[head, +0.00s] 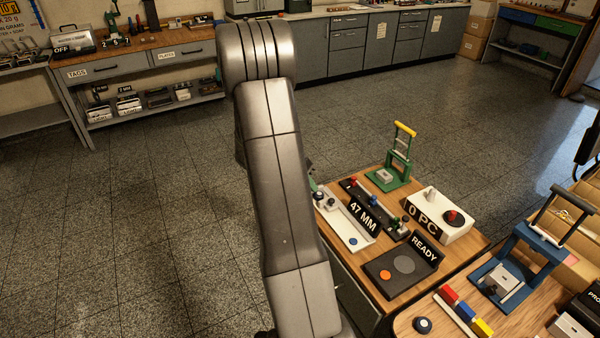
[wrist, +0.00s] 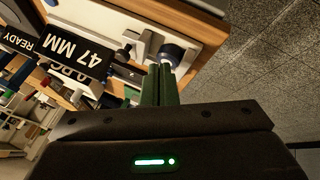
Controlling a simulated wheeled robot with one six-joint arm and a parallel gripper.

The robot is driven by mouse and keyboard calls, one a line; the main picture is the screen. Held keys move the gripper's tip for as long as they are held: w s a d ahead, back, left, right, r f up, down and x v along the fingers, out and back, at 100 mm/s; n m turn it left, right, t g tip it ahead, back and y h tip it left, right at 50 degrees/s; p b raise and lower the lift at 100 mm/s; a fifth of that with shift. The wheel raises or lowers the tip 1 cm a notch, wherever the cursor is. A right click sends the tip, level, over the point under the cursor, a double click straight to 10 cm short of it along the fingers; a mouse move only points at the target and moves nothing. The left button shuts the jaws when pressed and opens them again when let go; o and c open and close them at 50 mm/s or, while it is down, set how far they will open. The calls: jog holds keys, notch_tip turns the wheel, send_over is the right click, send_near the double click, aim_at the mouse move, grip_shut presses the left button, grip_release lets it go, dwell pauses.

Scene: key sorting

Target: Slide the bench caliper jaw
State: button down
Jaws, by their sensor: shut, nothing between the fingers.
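The bench caliper appears to be the white plate (head: 345,232) beside the black "47 MM" sign (head: 363,216) on the small wooden table; part of it is hidden behind my arm in the head view. In the wrist view a grey metal jaw-like piece (wrist: 137,45) and a dark blue knob with a pale base (wrist: 178,54) stand near the table edge, with the "47 MM" sign (wrist: 75,48) to their left. My gripper (wrist: 161,68) has green fingers, shut and empty, with the tips close beside the knob. I cannot tell whether they touch it.
The same table (head: 470,245) holds a black "READY" pad (head: 385,272), a white "0 PC" box (head: 440,222), a black strip with a red knob (head: 352,185) and a green press (head: 402,160). A blue press (head: 510,275) stands at right. Open floor (head: 130,230) lies left.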

aim_at(321, 201)
jog(key=shift+s+d+f, duration=0.15)
jog(key=shift+s+d, duration=0.15)
jog(key=shift+d, duration=0.25)
jog(key=shift+s+d+f, duration=0.15)
jog(key=shift+s+d, duration=0.15)
jog(key=shift+d, duration=0.3)
jog(key=shift+s+d+f, duration=0.15)
jog(key=shift+s+d, duration=0.15)
jog(key=shift+d, duration=0.25)
jog(key=shift+s+d+f, duration=0.1)
jog(key=shift+s, duration=0.05)
